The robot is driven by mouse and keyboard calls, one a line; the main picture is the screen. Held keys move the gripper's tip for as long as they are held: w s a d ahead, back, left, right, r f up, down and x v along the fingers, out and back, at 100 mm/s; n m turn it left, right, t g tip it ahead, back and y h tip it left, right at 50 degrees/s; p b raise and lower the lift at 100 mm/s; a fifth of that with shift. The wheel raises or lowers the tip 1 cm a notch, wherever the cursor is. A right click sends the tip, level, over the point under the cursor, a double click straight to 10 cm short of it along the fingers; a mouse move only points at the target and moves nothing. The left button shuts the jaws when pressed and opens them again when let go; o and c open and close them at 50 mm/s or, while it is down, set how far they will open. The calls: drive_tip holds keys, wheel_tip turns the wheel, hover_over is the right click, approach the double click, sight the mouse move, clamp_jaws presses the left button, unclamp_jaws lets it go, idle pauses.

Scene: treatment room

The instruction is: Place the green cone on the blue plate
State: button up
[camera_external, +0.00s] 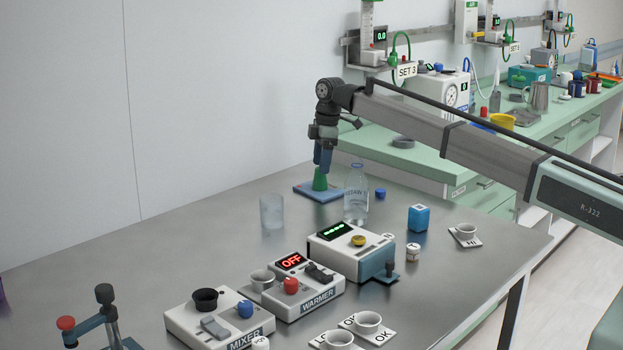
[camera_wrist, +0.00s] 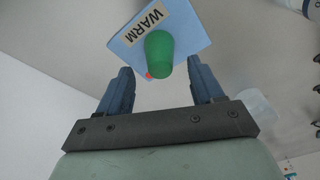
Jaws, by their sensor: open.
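The green cone (camera_external: 320,180) stands upright on the blue plate (camera_external: 334,194) at the back of the metal table. In the wrist view the cone (camera_wrist: 159,54) is on the plate (camera_wrist: 188,22), which bears a "WARM" label. My gripper (camera_external: 323,163) is right above the cone, pointing down. Its fingers (camera_wrist: 161,82) are open and apart, with a gap on both sides of the cone. In the external view the fingers overlap the top of the cone, so its tip is partly hidden.
A glass bottle (camera_external: 356,196) stands just right of the plate, and a clear cup (camera_external: 272,211) is in front left. The mixer (camera_external: 222,322), the warmer (camera_external: 302,297) and a white device (camera_external: 349,252) fill the front.

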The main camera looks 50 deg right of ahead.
wheel_tip(320, 180, up, 8)
drive_tip(key=shift+s+d, duration=0.25)
drive_tip(key=shift+d, duration=0.2)
